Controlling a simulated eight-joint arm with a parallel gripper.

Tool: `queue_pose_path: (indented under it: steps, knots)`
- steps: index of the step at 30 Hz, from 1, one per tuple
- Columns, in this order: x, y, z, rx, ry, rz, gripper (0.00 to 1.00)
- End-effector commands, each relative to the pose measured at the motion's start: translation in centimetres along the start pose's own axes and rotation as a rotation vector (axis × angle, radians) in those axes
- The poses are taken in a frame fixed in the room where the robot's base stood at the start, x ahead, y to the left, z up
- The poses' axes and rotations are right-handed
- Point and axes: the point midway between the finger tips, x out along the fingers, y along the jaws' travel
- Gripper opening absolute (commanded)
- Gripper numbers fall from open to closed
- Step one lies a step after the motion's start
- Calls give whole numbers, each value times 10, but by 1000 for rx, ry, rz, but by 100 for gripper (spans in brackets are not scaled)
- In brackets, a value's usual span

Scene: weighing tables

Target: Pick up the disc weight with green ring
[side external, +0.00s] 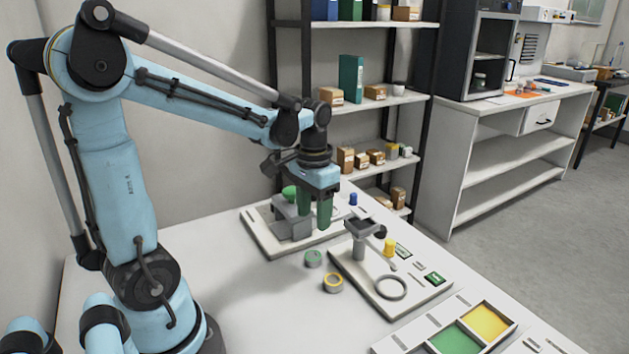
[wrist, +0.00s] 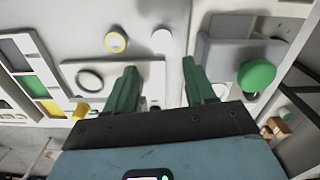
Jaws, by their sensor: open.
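The disc weight with green ring (side external: 313,258) appears to be the small grey disc with a green top, flat on the white table in the side external view. In the wrist view, a pale disc (wrist: 162,40) lies in the matching place, but I cannot make out a green ring on it. My gripper (side external: 315,222) is open and empty, its green fingers pointing down, above and behind the disc beside the grey device. In the wrist view, my gripper (wrist: 160,68) shows its fingers spread, with the pale disc beyond the gap between the tips.
A disc with yellow ring (side external: 333,283) lies close by. A grey device with a green knob (side external: 290,192) stands beside my gripper. A white board with a grey ring (side external: 391,287) and a post lies to the right. A tray with green and yellow compartments (side external: 468,318) is at the front.

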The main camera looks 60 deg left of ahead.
Motion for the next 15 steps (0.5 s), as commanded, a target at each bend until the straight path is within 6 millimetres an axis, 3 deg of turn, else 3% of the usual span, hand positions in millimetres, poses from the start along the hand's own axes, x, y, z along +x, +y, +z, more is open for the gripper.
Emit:
queue_pose_path:
  steps: [9, 15]
  knots:
    - [41, 0, -1, 0, 2, 0, 54]
    - [52, 0, 0, 0, 3, 0, 54]
